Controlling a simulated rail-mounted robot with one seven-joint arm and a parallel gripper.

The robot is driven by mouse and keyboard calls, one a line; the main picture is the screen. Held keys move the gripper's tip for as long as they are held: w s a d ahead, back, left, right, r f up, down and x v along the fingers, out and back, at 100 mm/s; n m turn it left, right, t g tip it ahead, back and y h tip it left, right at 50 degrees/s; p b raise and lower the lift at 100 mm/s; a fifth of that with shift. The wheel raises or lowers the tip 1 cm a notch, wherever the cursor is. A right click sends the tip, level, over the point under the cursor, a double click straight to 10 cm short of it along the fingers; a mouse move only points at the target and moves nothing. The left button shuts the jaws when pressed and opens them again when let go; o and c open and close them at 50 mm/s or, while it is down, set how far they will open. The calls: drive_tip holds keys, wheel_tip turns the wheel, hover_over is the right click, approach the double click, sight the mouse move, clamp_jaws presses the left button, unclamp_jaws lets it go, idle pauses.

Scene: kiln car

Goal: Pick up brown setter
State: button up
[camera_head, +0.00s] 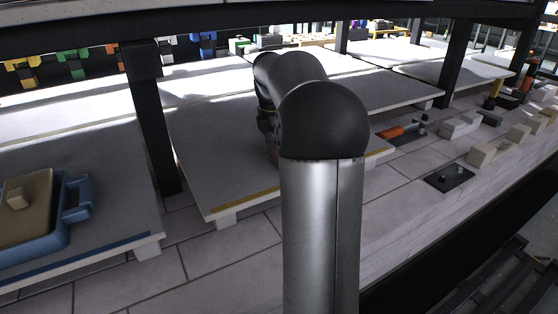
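A brown, lidded piece with a small square knob (26,200) sits in the lower left, cut off by the picture's left edge. It rests in a blue tray (76,210) with a raised handle at its right end, on a pale grey slab. I cannot tell whether this brown piece is the setter. My arm rises through the middle of the view and bends away over the middle slab. My gripper is hidden behind the arm, so I cannot see what it does.
The middle slab (215,160) has a yellow-brown edge strip, and the left slab (110,250) a blue one. A dark post (152,120) stands between them. An orange-handled tool (390,132), a black plate (449,178) and several pale blocks (482,154) lie right.

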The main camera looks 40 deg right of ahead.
drive_tip(key=shift+f, duration=0.85)
drive_tip(key=c, duration=1)
drive_tip(key=shift+o, duration=0.2)
drive_tip(key=shift+r, duration=0.1)
